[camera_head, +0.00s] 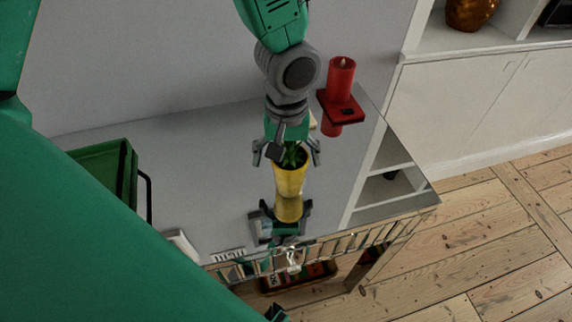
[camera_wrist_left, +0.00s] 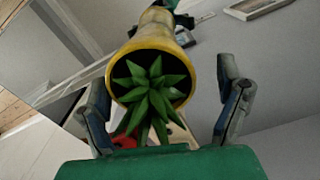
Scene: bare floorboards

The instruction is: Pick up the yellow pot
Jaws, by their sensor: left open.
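The yellow pot (camera_head: 290,181) holds a spiky green plant and stands upright on the mirrored tabletop, which reflects it just below. My left gripper (camera_head: 288,155) is over the pot's top, with its fingers apart on either side of the rim and plant. In the left wrist view, the yellow pot (camera_wrist_left: 160,42) lies between the two spread fingers of my left gripper (camera_wrist_left: 166,95), with gaps at both sides. The plant faces the camera.
A red candle (camera_head: 341,78) on a red holder stands right of my left arm. A green container (camera_head: 104,160) with a dark handle is at the left. The mirrored table (camera_head: 190,150) has free room between container and pot. White shelving (camera_head: 470,100) is at right.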

